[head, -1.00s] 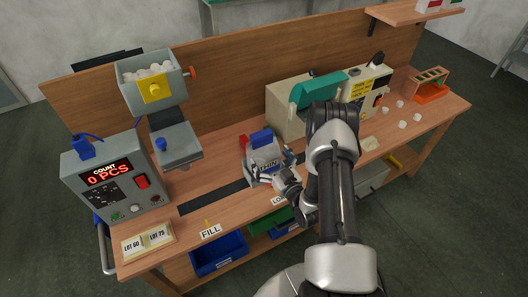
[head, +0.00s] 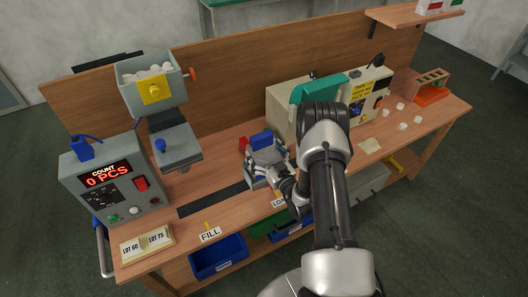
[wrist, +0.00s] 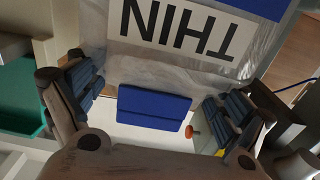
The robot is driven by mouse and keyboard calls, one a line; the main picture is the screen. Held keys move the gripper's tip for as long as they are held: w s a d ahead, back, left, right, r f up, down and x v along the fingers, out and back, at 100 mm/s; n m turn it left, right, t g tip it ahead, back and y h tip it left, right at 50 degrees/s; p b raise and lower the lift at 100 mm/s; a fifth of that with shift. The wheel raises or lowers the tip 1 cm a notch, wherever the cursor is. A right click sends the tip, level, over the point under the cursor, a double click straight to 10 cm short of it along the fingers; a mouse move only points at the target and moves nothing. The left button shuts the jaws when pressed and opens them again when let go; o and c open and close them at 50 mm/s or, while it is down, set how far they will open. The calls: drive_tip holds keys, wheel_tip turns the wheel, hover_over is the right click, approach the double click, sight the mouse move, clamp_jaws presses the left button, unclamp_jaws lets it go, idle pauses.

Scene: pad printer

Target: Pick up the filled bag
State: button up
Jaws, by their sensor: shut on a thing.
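The bag (wrist: 150,65) is clear plastic with a white label that reads THIN, upside down in the wrist view, and a blue part at its top edge. My gripper (wrist: 152,100) is shut on the bag, with dark blue finger pads on its left and right sides. In the head view my gripper (head: 270,163) covers most of the bag, which is at the grey stand on the bench. A blue block (head: 261,138) shows just behind it. The bag's contents cannot be made out.
The counter (head: 105,180) reads 0 PCS at the left, beside a hopper (head: 150,85) of white pieces. A beige machine with a teal cover (head: 318,88) stands right of my gripper. Several white pieces (head: 402,120) lie on the bench (head: 225,185). Blue bins (head: 218,255) sit below.

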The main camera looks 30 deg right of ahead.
drive_tip(key=shift+c, duration=1.3)
drive_tip(key=shift+r+p, duration=0.3)
drive_tip(key=shift+r, duration=0.15)
drive_tip(key=shift+c, duration=0.9)
wheel_tip(320, 180, up, 10)
drive_tip(key=p, duration=0.6)
